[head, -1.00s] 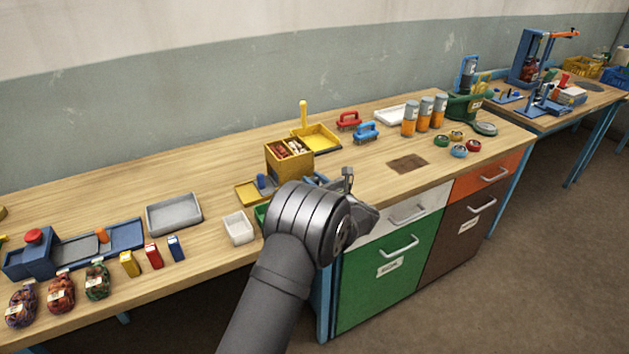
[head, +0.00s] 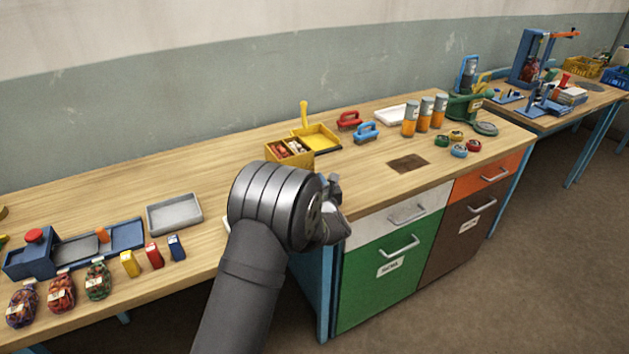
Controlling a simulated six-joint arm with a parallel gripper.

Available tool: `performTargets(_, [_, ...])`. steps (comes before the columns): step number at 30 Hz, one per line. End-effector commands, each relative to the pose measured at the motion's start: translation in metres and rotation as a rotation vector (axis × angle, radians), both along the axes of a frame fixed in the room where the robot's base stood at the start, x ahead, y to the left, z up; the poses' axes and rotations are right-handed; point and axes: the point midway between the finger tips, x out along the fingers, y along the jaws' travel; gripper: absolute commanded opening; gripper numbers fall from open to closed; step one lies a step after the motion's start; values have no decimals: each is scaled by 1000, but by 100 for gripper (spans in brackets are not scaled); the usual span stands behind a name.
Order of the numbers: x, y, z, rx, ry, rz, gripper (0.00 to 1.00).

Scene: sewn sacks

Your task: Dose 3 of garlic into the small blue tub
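A yellow divided box (head: 300,161) stands mid-bench, with reddish-brown pieces in its left part and pale pieces, perhaps garlic, in its right part. My gripper (head: 333,188) is just in front of the box, near the bench's front edge. It is mostly hidden behind my dark wrist, so I cannot see its fingertips or whether it holds anything. I cannot make out the small blue tub. My arm covers the spot where small tubs stood.
A grey tray (head: 174,214) lies to the left, with small yellow, red and blue packets (head: 154,256) in front. Filled net sacks (head: 61,294) stand far left. A yellow dustpan (head: 318,137), brushes (head: 366,133) and orange jars (head: 409,118) stand behind and right. Bench around a dark square (head: 408,163) is clear.

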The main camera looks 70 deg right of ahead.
Motion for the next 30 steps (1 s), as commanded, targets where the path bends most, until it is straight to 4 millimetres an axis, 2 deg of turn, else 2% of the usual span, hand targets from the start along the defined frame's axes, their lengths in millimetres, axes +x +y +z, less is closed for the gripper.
performTargets(2, [0,0,2,-4,0,1,6])
performTargets(3, [0,0,2,-4,0,2,30])
performTargets(4, [0,0,2,-4,0,2,36])
performTargets(13, [-1,1,1,-1,0,2,37])
performTargets(17, [-6,9,0,0,0,1,37])
performTargets(20, [-15,23,1,0,-1,-1,37])
performTargets(30, [-57,95,1,0,-1,-2,37])
